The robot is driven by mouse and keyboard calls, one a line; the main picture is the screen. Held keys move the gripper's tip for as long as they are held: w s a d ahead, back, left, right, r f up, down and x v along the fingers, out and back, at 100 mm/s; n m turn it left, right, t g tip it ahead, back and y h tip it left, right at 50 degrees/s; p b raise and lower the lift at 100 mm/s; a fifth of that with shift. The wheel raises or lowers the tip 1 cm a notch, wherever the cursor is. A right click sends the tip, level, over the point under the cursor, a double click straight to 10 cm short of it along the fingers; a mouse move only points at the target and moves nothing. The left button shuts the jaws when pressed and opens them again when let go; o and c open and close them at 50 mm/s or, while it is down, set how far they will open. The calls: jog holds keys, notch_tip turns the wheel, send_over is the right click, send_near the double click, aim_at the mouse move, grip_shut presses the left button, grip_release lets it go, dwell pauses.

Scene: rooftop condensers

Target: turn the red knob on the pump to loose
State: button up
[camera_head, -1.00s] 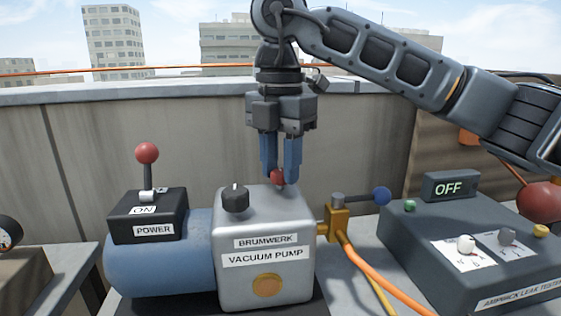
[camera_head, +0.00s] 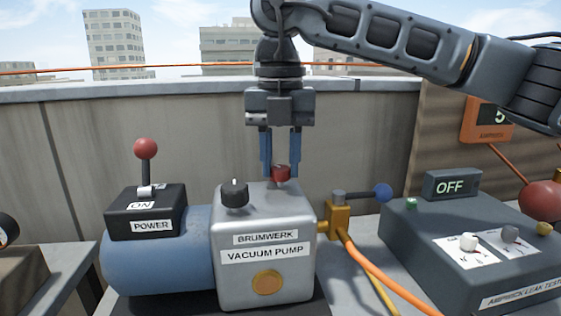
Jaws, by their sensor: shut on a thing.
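The vacuum pump (camera_head: 265,212) is a grey box with a blue cylinder (camera_head: 160,252) on its left. The red knob (camera_head: 281,173) stands on the pump's top, toward the right rear. My gripper (camera_head: 280,170) points straight down from above, with its blue fingers on either side of the red knob, shut on it. Part of the knob shows between and in front of the fingers. I can see no loose or tight marking by the knob.
A black knob (camera_head: 234,195) sits left of the red one. The power box (camera_head: 145,212) has a red-balled lever and reads ON. An orange valve (camera_head: 338,218) with a blue-ended handle is at right. A leak tester (camera_head: 470,260) and a display reading OFF (camera_head: 450,186) stand further right.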

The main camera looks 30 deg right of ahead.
jog(key=n, duration=0.3)
jog(key=shift+n, duration=0.4)
jog(key=n, duration=0.3)
jog(key=shift+n, duration=0.3)
jog(key=n, duration=0.3)
jog(key=shift+n, duration=0.3)
jog(key=n, duration=0.3)
jog(key=shift+n, duration=0.3)
jog(key=n, duration=0.3)
jog(key=shift+n+p, duration=0.3)
jog(key=shift+p, duration=0.1)
jog(key=n, duration=0.3)
jog(key=shift+n, duration=0.4)
jog(key=n+p, duration=0.1)
jog(key=n, duration=0.2)
jog(key=shift+n, duration=2.1)
